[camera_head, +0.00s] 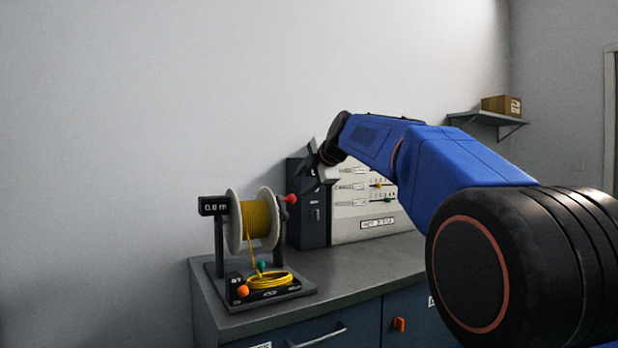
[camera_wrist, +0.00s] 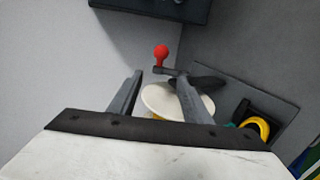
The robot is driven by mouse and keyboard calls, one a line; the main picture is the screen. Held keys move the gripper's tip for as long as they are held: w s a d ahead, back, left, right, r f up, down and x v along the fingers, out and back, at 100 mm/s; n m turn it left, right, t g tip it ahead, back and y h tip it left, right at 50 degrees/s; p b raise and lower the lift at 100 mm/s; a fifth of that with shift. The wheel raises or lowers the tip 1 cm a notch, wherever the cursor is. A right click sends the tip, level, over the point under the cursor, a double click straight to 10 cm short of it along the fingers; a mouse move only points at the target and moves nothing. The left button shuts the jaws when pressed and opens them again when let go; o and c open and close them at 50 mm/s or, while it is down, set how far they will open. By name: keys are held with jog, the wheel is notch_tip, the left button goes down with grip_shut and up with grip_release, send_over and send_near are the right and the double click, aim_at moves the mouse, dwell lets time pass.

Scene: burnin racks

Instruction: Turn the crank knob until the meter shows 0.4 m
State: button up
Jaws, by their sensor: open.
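A cable reel (camera_head: 235,222) wound with yellow cable (camera_head: 256,219) stands on a dark stand at the left end of the bench. A small black meter (camera_head: 214,205) sits at its upper left; its digits are too small to read surely. The red crank knob (camera_head: 291,198) is at the reel's right side. In the wrist view, the red knob (camera_wrist: 161,55) stands on a short dark crank arm (camera_wrist: 176,71) above the white reel flange (camera_wrist: 160,100). My gripper (camera_wrist: 160,77) is open, with the knob beyond its fingertips and apart from them. In the head view, my gripper (camera_head: 314,166) is up and right of the knob.
The dark bench (camera_head: 350,272) holds a grey panel box (camera_head: 385,205) and a dark box (camera_head: 313,225) close behind the crank. A yellow cable coil (camera_head: 269,280) and an orange knob (camera_head: 242,291) are at the stand's front. A wall shelf (camera_head: 487,118) is at the right.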

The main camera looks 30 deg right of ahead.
aim_at(286, 199)
jog(key=x, duration=1.3)
jog(key=c, duration=1.1)
jog(key=shift+w+f, duration=0.1)
jog(key=shift+f, duration=0.1)
jog(key=shift+w+f, duration=0.75)
jog(key=shift+f, duration=0.25)
